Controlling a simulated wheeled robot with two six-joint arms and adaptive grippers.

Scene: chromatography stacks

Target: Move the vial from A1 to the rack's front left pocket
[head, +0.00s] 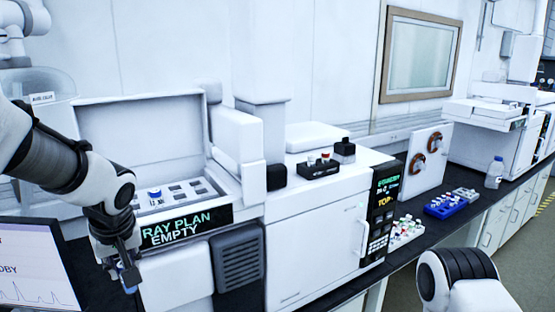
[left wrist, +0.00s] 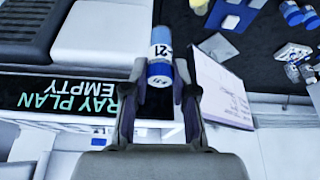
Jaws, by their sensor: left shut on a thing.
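My left gripper (head: 130,280) is shut on a vial in front of the tray instrument, below its sign. In the left wrist view the vial (left wrist: 160,50) has a blue cap, a white label reading 21 and a light blue end, and lies between the fingers of the gripper (left wrist: 160,90). In the head view the fingers mostly hide it. Another blue-capped vial (head: 154,193) stands in the tray (head: 205,187) of pockets. I cannot read an A1 mark, nor tell which rack is meant. A black rack (head: 318,170) holds red- and white-capped vials. My right gripper is out of view.
The sign (head: 180,227) reads TRAY PLAN EMPTY. A monitor (head: 30,265) stands at lower left. A blue rack (head: 445,208) and a pale rack of vials (head: 405,232) stand on the dark bench at right. Vials and a blue object (left wrist: 225,20) show at the wrist view's upper right.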

